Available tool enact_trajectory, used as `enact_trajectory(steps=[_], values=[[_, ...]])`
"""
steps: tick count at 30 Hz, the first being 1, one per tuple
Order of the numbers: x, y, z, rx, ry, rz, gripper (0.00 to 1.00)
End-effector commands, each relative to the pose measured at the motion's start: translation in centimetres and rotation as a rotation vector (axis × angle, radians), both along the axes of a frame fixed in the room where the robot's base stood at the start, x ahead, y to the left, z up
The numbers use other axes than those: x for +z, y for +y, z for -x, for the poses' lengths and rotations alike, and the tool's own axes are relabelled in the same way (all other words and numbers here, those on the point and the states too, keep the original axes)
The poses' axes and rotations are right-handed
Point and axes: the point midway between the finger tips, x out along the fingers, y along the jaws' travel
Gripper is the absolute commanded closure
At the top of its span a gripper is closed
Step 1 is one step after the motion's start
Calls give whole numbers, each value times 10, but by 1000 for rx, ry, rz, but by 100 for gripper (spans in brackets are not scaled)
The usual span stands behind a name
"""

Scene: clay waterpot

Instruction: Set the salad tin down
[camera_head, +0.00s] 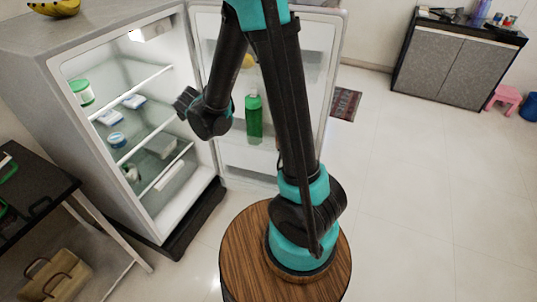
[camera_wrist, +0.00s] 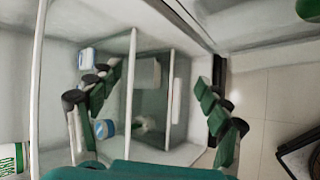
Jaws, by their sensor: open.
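My gripper (camera_head: 188,104) is open at the fridge's open front. In the wrist view its fingers stand wide apart, with nothing between them touching (camera_wrist: 157,88). A white tin with a green lid (camera_head: 82,91) stands upright on the fridge's upper shelf. A white container with green lettering (camera_wrist: 12,158), probably the same tin, is cut off by the left edge of the wrist view, outside the fingers. I cannot read a salad label, so I cannot tell for sure which item is the salad tin.
Shelves below hold a blue-and-white pack (camera_head: 109,118), a round blue-and-white tub (camera_head: 117,140) and other packs. The open fridge door (camera_head: 322,75) holds a green bottle (camera_head: 254,117). A dark table (camera_head: 40,190) stands at the left.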

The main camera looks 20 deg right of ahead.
Motion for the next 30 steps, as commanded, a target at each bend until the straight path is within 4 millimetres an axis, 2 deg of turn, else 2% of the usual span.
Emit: enact_trajectory(steps=[1,6,9,13,18,21,25,30], values=[[4,-29,12,-105,35,-76,23],[7,-106,61,-483,151,-359,23],[6,-142,97,-712,205,-522,23],[0,-180,148,-1013,264,-726,23],[-13,-208,212,-1380,318,-964,23],[-19,-215,239,-1541,338,-1062,23],[-25,-218,259,-1665,350,-1137,23],[-27,-219,265,-1709,355,-1161,23]])
